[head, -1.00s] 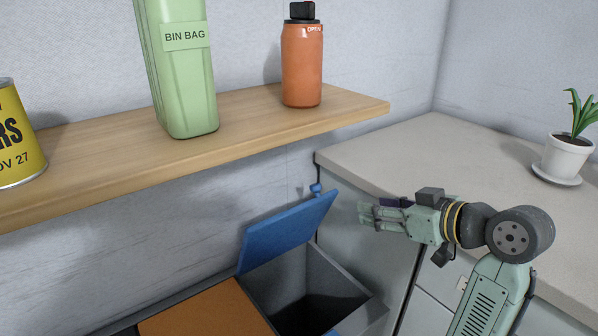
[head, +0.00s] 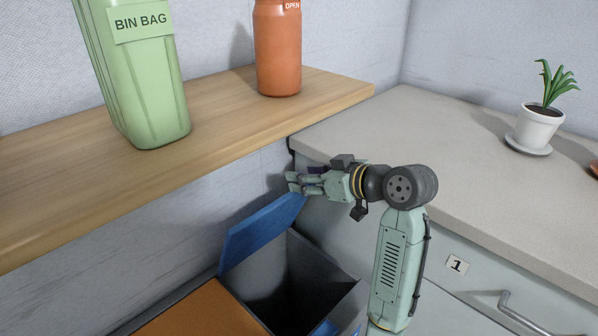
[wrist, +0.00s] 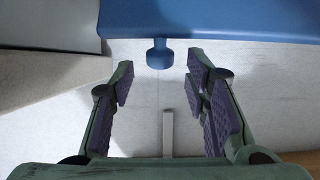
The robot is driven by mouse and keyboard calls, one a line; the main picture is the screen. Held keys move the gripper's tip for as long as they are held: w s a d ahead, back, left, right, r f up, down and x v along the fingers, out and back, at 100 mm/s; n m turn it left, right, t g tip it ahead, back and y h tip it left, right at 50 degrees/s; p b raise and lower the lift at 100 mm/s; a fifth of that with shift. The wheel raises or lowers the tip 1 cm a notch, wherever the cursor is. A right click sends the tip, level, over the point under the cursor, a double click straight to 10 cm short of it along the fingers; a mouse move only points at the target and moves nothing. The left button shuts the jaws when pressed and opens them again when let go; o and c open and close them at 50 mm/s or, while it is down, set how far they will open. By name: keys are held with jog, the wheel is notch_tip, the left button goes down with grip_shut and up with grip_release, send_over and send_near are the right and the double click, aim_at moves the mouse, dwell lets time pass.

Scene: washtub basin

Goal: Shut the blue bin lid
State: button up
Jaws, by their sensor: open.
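The blue bin lid (head: 262,228) stands raised and tilted at the back of the open grey bin (head: 351,304), whose inside is dark. My gripper (head: 291,184) is at the lid's upper right corner, pointing left, and covers that corner in the head view. In the wrist view the lid (wrist: 215,18) spans the top, with a round blue knob (wrist: 159,54) sticking out from its edge. My gripper (wrist: 160,80) is open there, with a purple-padded finger on each side and nothing between them. The knob is just beyond the fingertips, roughly centred between them.
A wooden shelf (head: 330,88) overhangs behind the lid, carrying a green bin-bag box (head: 140,80) and an orange bottle (head: 277,50). An orange lid (head: 195,312) lies flat left of the bin. A pale counter (head: 440,140) with a potted plant (head: 538,125) is at right.

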jog(key=shift+x, duration=1.35)
jog(key=shift+c, duration=0.4)
grip_shut()
